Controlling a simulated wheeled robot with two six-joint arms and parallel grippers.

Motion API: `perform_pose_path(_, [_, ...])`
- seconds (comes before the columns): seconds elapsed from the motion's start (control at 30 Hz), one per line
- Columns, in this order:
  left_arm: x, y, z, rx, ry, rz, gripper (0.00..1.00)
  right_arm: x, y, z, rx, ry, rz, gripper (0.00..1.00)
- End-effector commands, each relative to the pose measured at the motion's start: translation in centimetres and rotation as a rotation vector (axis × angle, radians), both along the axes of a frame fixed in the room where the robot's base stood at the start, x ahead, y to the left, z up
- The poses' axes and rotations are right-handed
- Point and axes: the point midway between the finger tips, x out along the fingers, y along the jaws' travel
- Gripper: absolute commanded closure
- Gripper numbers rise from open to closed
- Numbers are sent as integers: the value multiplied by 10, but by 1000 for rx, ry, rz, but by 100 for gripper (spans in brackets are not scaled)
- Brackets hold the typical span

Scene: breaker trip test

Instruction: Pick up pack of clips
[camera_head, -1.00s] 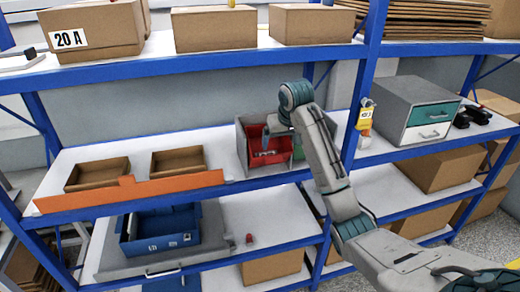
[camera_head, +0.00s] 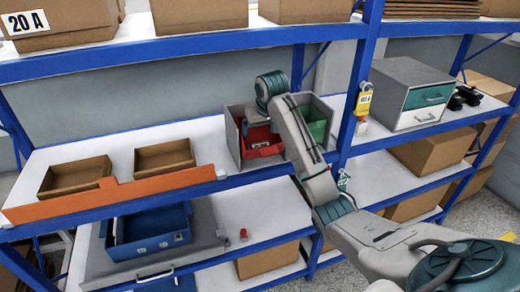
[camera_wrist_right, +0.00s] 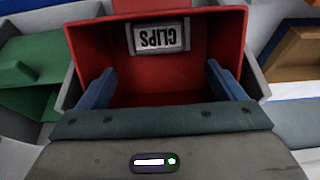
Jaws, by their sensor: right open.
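In the head view the red bin (camera_head: 262,141) stands in a grey holder on the middle shelf. My right gripper (camera_wrist_right: 160,85) is open over the bin, its two blue fingers apart near the bin's side walls, with nothing between them. In the head view my right wrist hides its fingertips. My left gripper is not in view.
A green bin (camera_head: 316,124) stands to the right of the red one. Two brown trays (camera_head: 75,177) sit behind an orange strip (camera_head: 110,196) on the left. A blue rack post (camera_head: 357,85) rises right of the holder. The upper shelf (camera_head: 190,42) runs above.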

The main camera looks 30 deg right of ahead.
Motion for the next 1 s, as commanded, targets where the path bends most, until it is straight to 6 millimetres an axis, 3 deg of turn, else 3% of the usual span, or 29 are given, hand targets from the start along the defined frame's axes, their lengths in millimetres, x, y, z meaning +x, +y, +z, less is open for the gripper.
perform_pose_path(0.23, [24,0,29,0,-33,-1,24,9,-1,-21,2,7,1,11])
perform_pose_path(0.43, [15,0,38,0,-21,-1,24,18,-4,-44,1,4,0,11])
perform_pose_path(0.7, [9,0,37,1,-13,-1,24,20,-4,-49,0,0,1,11])
perform_pose_path(0.93, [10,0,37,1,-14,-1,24,20,-4,-49,0,1,1,54])
perform_pose_path(1.0, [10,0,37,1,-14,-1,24,20,-4,-49,0,0,1,59])
